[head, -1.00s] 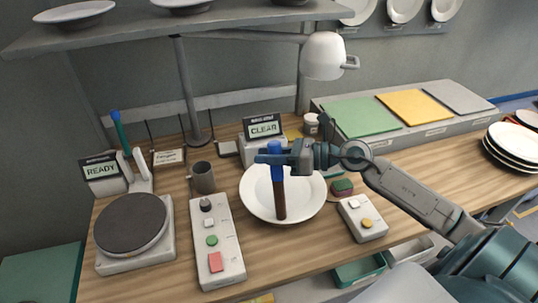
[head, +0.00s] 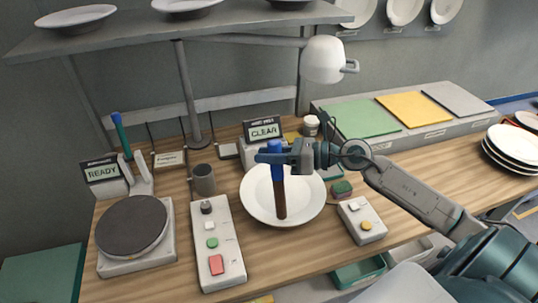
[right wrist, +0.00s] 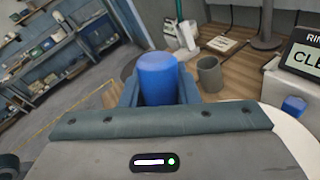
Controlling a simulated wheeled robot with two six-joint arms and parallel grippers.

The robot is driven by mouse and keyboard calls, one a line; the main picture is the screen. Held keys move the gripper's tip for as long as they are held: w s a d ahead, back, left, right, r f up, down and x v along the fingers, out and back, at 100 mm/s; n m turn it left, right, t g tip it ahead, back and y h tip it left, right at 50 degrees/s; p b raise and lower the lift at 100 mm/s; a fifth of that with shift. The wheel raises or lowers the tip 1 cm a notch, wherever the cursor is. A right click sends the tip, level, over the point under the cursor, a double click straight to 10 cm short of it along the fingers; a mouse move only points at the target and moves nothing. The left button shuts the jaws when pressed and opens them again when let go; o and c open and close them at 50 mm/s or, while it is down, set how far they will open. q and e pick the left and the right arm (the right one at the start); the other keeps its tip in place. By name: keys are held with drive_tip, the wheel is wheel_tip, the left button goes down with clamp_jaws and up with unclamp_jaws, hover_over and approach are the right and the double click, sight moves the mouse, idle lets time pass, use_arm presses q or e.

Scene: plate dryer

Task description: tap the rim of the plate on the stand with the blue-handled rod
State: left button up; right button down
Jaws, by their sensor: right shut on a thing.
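The white plate (head: 256,208) sits near the middle of the wooden table; the stand under it is hidden. My right gripper (head: 276,158) is shut on the blue handle of the rod (head: 276,148). The rod's brown shaft (head: 281,200) points down in front of the plate; I cannot tell whether its lower end touches the plate. In the right wrist view the blue handle (right wrist: 158,78) stands between the fingers, and part of the plate's rim (right wrist: 292,128) shows at the right. My left gripper is not in view.
A control box (head: 217,243) with buttons stands left of the plate, and a smaller button box (head: 363,219) stands right. A dark round turntable (head: 131,226), a grey mug (head: 203,179), a CLEAR sign (head: 263,130) and a lamp (head: 323,60) are around. Stacked plates (head: 511,150) lie far right.

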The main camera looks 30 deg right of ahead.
sight(269, 143)
drive_tip(key=shift+r+p, duration=1.85)
drive_tip(key=shift+r, duration=1)
